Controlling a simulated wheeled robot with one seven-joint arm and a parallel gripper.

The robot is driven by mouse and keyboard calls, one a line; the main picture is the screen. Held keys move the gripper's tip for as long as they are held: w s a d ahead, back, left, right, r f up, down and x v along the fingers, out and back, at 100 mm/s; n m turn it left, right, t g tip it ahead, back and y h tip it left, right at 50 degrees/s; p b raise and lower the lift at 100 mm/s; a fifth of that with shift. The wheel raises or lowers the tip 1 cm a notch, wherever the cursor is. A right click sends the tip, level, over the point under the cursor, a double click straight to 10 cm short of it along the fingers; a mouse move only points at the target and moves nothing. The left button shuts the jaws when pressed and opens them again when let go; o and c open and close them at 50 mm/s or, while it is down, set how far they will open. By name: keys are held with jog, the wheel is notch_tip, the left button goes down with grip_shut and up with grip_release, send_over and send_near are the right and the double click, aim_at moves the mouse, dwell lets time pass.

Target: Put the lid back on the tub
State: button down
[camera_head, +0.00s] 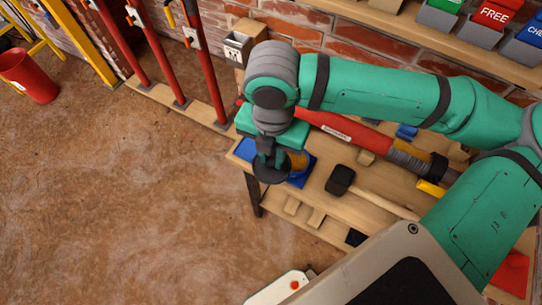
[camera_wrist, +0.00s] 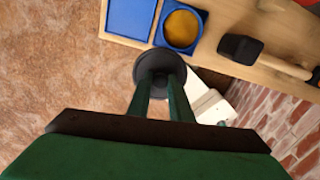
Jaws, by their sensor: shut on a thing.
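My gripper (camera_head: 268,152) is shut on the dark round lid (camera_head: 272,170), held roughly level by its top. In the wrist view my gripper's fingers (camera_wrist: 160,84) meet at the middle of the lid (camera_wrist: 146,68). The open tub (camera_wrist: 181,28), round with an orange-yellow inside, stands on a blue square near the bench edge. The lid is apart from the tub, off to its lower left in the wrist view. In the head view the tub (camera_head: 299,160) is partly hidden behind my gripper and the lid.
A second blue square (camera_wrist: 130,18) beside the tub is empty. A black-headed mallet (camera_head: 341,180) lies on the wooden bench (camera_head: 345,207) right of the tub. A red tool (camera_head: 345,130) lies behind. Red poles (camera_head: 205,65) stand at the wall. Open floor (camera_head: 120,190) lies left.

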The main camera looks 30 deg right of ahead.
jog(key=w+d+f+n, duration=0.1)
jog(key=w+d+n, duration=0.1)
jog(key=d+n, duration=0.7)
jog(key=shift+s+a+f, duration=0.1)
jog(key=shift+a+f, duration=0.05)
jog(key=shift+f, duration=1.55)
jog(key=shift+a+f, duration=0.1)
jog(key=shift+f, duration=1.55)
jog(key=shift+f, duration=0.15)
jog(key=c, duration=1)
grip_release()
jog(key=shift+r, duration=3.5)
jog(key=shift+c, duration=0.5)
